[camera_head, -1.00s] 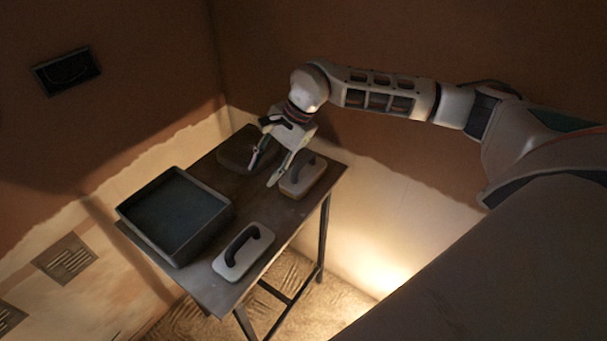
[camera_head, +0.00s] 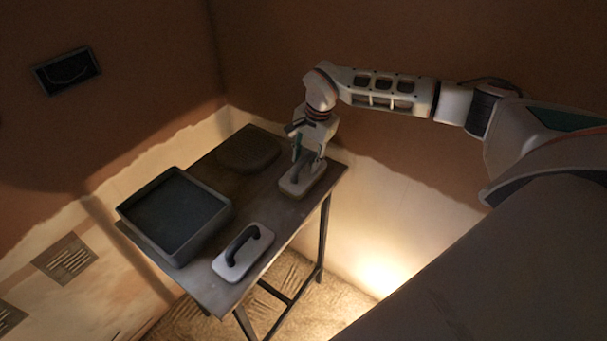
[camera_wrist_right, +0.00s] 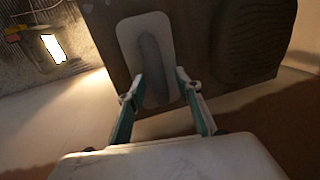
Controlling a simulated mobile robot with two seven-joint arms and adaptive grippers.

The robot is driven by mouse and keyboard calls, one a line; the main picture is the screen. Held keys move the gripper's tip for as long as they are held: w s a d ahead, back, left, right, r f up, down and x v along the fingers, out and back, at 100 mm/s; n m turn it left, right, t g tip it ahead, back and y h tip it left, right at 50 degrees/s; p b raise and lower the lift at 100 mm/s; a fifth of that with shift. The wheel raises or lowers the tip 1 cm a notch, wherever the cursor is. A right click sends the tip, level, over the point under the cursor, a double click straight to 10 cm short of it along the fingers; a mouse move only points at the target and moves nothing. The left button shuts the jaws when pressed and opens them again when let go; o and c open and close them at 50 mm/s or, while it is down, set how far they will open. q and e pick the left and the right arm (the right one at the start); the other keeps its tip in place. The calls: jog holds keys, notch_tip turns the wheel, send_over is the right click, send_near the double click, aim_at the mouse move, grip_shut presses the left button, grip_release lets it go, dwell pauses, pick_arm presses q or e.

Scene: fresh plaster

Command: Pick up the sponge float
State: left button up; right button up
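Two floats with pale oblong bases lie on the table. The float at the back right (camera_head: 291,188) has a grey handle and is under my right gripper (camera_head: 307,163). In the right wrist view this float (camera_wrist_right: 129,42) lies flat, its grey handle (camera_wrist_right: 151,62) pointing between my right gripper's spread fingers (camera_wrist_right: 159,84). The gripper is open; contact with the handle cannot be told. The other float (camera_head: 258,252), with a black handle, lies at the table's front edge. Which one is the sponge float is not clear from their looks. My left gripper is out of view.
A dark rectangular tray (camera_head: 216,214) stands on the left of the table (camera_head: 201,288). A dark rounded object (camera_head: 249,149) lies at the back, left of my right gripper. Bare tabletop separates the two floats. Walls close in the table's back.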

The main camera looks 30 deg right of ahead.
jog(key=shift+f, duration=0.1)
grip_shut()
notch_tip(320, 180, up, 20)
jog(key=shift+p, duration=0.45)
dwell(0.6)
